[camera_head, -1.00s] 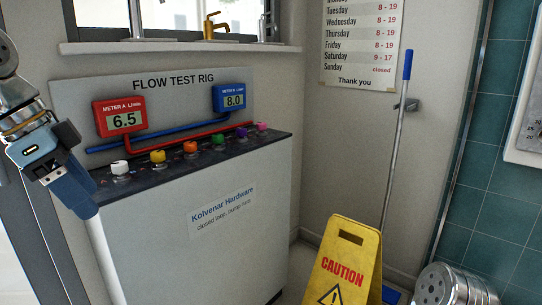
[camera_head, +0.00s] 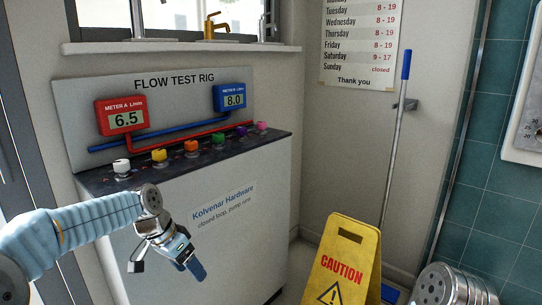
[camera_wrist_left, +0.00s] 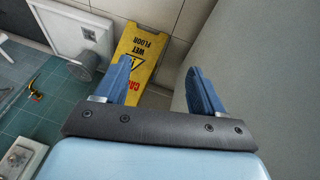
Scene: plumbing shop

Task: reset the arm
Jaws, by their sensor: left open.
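My left arm (camera_head: 85,222) comes in from the left in the head view, in a light blue sleeve. My left gripper (camera_head: 193,268) hangs low in front of the white cabinet of the flow test rig (camera_head: 245,245). In the left wrist view its two blue fingers (camera_wrist_left: 160,82) stand wide apart with nothing between them. The yellow caution sign (camera_wrist_left: 150,50) shows beyond the fingers there, apart from them. My right gripper is in neither view.
The rig's dark top carries several coloured knobs, among them a white one (camera_head: 121,167) and a yellow one (camera_head: 159,156). A yellow caution sign (camera_head: 346,262) stands on the floor right of the cabinet. A blue-handled mop (camera_head: 397,140) leans at the wall.

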